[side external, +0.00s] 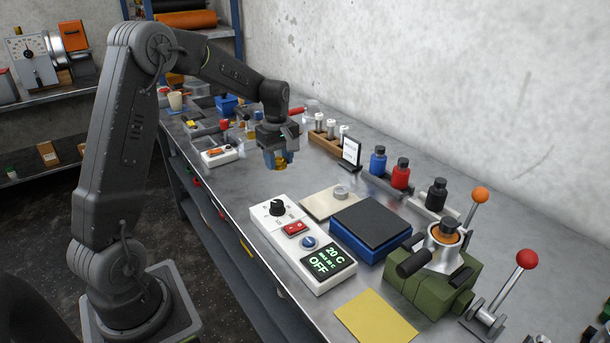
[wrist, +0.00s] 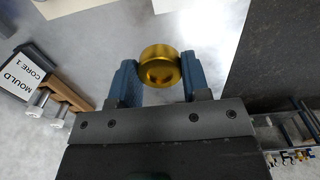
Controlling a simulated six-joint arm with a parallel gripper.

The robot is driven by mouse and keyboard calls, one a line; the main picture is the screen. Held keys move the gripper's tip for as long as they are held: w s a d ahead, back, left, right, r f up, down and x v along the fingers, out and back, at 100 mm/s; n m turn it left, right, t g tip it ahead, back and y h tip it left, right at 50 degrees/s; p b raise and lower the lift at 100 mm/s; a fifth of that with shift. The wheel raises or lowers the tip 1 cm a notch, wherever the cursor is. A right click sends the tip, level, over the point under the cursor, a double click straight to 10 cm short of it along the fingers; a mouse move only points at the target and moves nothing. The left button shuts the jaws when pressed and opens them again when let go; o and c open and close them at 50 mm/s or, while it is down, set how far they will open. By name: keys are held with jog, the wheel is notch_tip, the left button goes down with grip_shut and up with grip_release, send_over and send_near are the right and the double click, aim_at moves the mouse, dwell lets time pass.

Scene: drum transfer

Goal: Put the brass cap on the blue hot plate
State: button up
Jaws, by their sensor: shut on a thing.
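The brass cap (wrist: 160,66) is a short gold cylinder held between the two blue fingers of my gripper (wrist: 158,78) in the wrist view. In the side view my gripper (side external: 276,158) is shut on the brass cap (side external: 281,161), above the bench and clear of it. The blue hot plate (side external: 370,226) has a dark flat top and sits on the bench to the right of and nearer than my gripper. Its top looks empty.
A white control box (side external: 303,245) with a green display stands left of the hot plate. Bottles (side external: 400,173) and a sign (side external: 350,153) stand along the wall. A yellow sheet (side external: 375,319) lies in front.

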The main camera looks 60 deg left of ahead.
jog(key=w+d+r, duration=0.4)
jog(key=w+d, duration=0.2)
jog(key=d, duration=0.5)
send_over(363, 213)
jog(key=f, duration=0.6)
jog(key=shift+s+a, duration=0.15)
jog(key=shift+a, duration=0.15)
jog(key=shift+d+f, duration=0.35)
jog(key=shift+f, duration=1.9)
jog(key=shift+f, duration=0.15)
jog(key=o, duration=1)
